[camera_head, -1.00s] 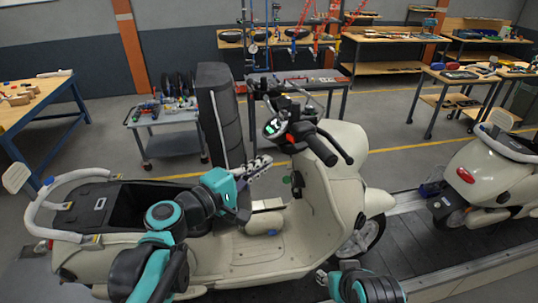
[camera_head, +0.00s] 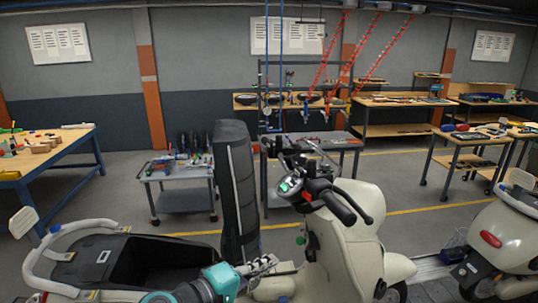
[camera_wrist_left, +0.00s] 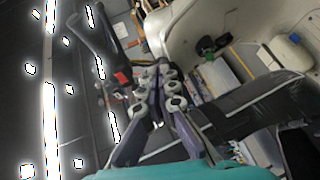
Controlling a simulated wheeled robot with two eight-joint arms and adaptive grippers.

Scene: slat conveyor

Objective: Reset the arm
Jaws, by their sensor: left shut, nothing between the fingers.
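My left gripper (camera_head: 262,265) is at the bottom middle of the head view, over the cream scooter (camera_head: 345,245), between its open seat well and front shield. Its fingers are shut with nothing between them. In the left wrist view the gripper's jointed grey fingers (camera_wrist_left: 165,85) also show together, with part of the scooter's cream body (camera_wrist_left: 205,25) beyond. Whether the gripper touches the scooter cannot be told. The teal arm joint (camera_head: 220,280) is mine. My right gripper is not in view.
A grey tool cart (camera_head: 180,175), a wooden workbench (camera_head: 55,155) and a second scooter (camera_head: 505,240) stand around. Open floor lies behind the scooter.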

